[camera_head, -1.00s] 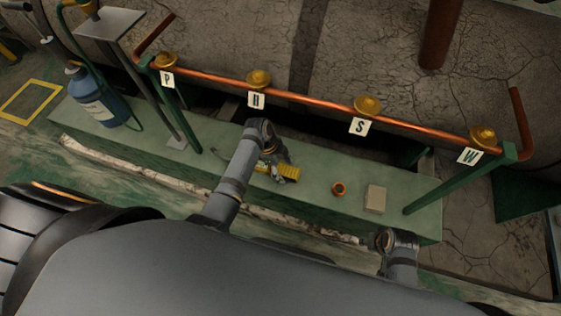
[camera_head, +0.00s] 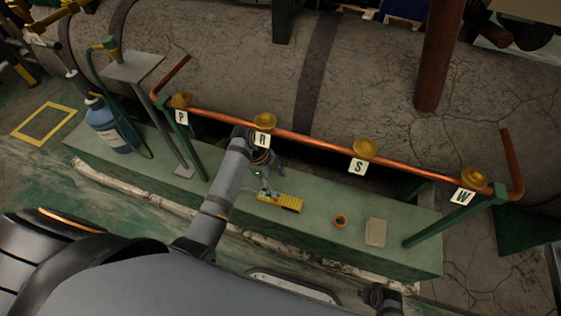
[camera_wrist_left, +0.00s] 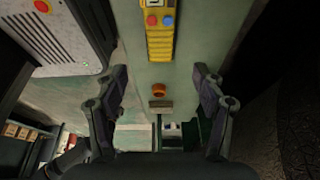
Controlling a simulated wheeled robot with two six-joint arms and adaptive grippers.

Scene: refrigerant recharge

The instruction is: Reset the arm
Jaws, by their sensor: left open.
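My left gripper (camera_head: 270,179) is over the green bench, just behind a yellow device (camera_head: 281,202) in the head view. In the left wrist view the left gripper (camera_wrist_left: 161,72) has its two fingers spread wide with nothing between them. The yellow device (camera_wrist_left: 160,40), with a red and a blue button, lies beyond the fingertips, apart from them. My right gripper is out of sight; only a piece of my right arm shows at the bottom of the head view.
A copper pipe (camera_head: 318,143) with brass valves and letter tags runs above the bench (camera_head: 325,196). A small copper ring (camera_head: 340,221) and a beige block (camera_head: 376,232) sit on the bench's right. A blue cylinder (camera_head: 107,127) stands at the left, near a post with a plate.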

